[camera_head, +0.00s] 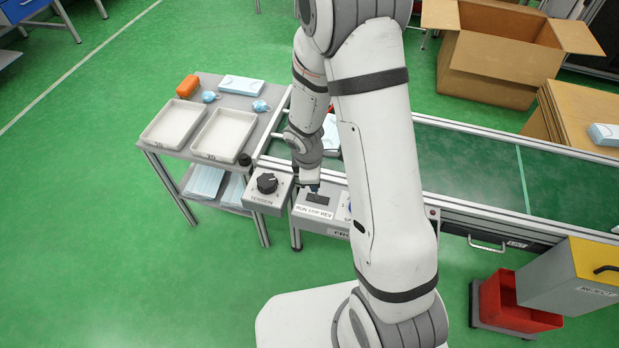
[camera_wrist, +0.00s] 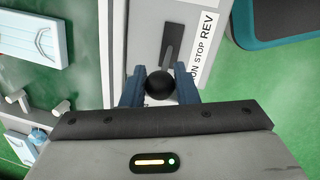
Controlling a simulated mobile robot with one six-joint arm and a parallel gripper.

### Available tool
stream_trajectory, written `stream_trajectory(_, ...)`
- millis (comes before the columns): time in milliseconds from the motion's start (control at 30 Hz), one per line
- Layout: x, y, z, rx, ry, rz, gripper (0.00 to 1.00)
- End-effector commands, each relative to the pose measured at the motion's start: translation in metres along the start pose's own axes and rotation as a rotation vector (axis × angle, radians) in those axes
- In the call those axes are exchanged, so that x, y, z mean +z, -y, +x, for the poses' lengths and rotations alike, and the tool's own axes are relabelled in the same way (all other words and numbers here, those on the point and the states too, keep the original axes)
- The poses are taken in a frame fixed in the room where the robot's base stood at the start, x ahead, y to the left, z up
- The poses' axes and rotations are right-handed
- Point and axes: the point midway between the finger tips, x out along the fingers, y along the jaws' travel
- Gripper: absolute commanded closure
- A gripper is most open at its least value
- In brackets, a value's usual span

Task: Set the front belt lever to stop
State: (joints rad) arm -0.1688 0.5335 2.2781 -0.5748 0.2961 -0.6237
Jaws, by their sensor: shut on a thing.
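The front belt lever has a round black knob (camera_wrist: 160,85), seen between my fingers in the wrist view. My gripper (camera_wrist: 159,92) has its blue fingers on both sides of the knob and is shut on it. The dark slot plate (camera_wrist: 172,42) reaches away from the knob. The RUN STOP REV label (camera_wrist: 202,45) runs beside it, and the knob appears near the RUN end. In the head view, my gripper (camera_head: 313,187) is over the grey lever box, whose label (camera_head: 314,213) shows at its front. The knob itself cannot be made out there.
A box with a black TENSION dial (camera_head: 267,183) stands just left of the lever box. A blue control (camera_head: 350,206) is partly hidden by my arm on the right. A cart with two white trays (camera_head: 222,135) stands at the left; the green conveyor belt (camera_head: 470,165) extends right.

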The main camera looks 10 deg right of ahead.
Motion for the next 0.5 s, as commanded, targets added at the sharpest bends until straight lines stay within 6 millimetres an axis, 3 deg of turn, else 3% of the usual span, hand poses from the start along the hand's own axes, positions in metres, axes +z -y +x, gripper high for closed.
stream_trajectory(500,0.0130,0.0065,0.0024,-0.007,0.007,-0.011,1.00)
